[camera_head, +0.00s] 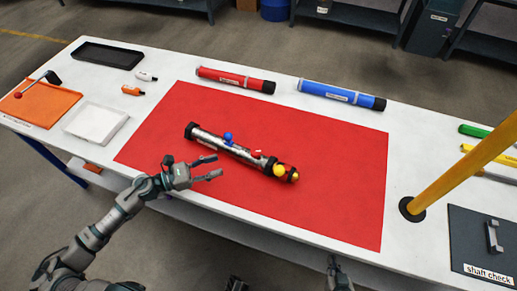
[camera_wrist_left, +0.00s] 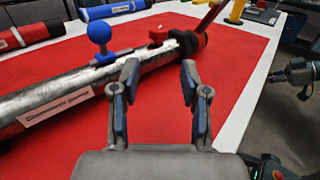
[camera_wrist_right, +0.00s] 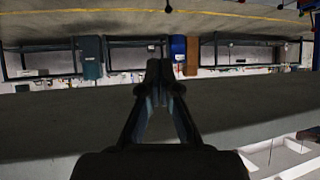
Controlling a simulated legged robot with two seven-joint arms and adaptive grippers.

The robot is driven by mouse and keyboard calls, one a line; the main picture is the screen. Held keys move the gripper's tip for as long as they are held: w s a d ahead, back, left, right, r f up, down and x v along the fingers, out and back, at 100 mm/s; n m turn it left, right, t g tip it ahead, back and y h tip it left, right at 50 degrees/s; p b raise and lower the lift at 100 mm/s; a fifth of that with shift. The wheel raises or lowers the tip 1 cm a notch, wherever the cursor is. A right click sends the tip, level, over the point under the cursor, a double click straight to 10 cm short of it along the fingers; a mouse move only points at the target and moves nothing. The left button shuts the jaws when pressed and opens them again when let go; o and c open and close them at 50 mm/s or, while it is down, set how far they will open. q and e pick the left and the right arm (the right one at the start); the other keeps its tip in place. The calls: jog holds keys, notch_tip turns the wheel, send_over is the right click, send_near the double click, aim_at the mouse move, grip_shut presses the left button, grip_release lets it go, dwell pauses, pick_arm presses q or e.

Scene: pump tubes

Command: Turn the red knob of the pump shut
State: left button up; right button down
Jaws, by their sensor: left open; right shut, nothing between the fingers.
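The pump (camera_head: 208,139) is a silver tube lying slanted on the red mat (camera_head: 330,190). It carries a blue ball knob (camera_head: 228,138), a small red knob (camera_head: 257,153) and a yellow ball (camera_head: 279,170) near its right end. In the left wrist view, the red knob (camera_wrist_left: 158,35) sits on top of the tube beyond my fingertips, right of the blue ball knob (camera_wrist_left: 100,35). My left gripper (camera_head: 219,166) is open and empty on the near side of the pump. My right gripper (camera_wrist_right: 160,70) is shut and empty, away from the pump at the table's front edge.
A red tube (camera_head: 235,80) and a blue tube (camera_head: 342,95) lie behind the mat. Trays stand at the left. A yellow post (camera_head: 465,165) rises at the right beside a dark shaft check plate (camera_head: 485,240). The mat around the pump is clear.

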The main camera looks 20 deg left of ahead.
aim_at(255, 151)
pick_arm(q)
jog(key=w+d, duration=0.2)
jog(key=w, duration=0.1)
jog(key=shift+w+f, duration=0.2)
jog(key=shift+w, duration=0.05)
jog(key=w+d, duration=0.1)
jog(key=d, duration=0.2)
jog(key=w+d, duration=0.1)
jog(key=d, duration=0.1)
jog(key=shift+w+d+r+p, duration=0.2)
jog(key=shift+w+r+p, duration=0.1)
jog(key=shift+r, duration=0.05)
jog(key=x, duration=0.4)
jog(key=shift+d+f+p, duration=0.1)
jog(key=shift+p, duration=0.25)
jog(key=shift+w+f, duration=0.1)
jog(key=shift+w, duration=0.1)
jog(key=shift+w+a+f, duration=0.15)
jog(key=shift+a, duration=0.2)
jog(key=shift+d, duration=0.4)
jog(key=shift+c, duration=1.1)
jog(key=shift+d, duration=0.25)
grip_shut()
pick_arm(e)
jog(key=s+g, duration=0.1)
jog(key=s+d+f, duration=0.1)
jog(key=s+f+g, duration=0.1)
jog(key=shift+d+f+g+h, duration=0.15)
jog(key=shift+d+g+h, duration=0.15)
jog(key=shift+h, duration=0.1)
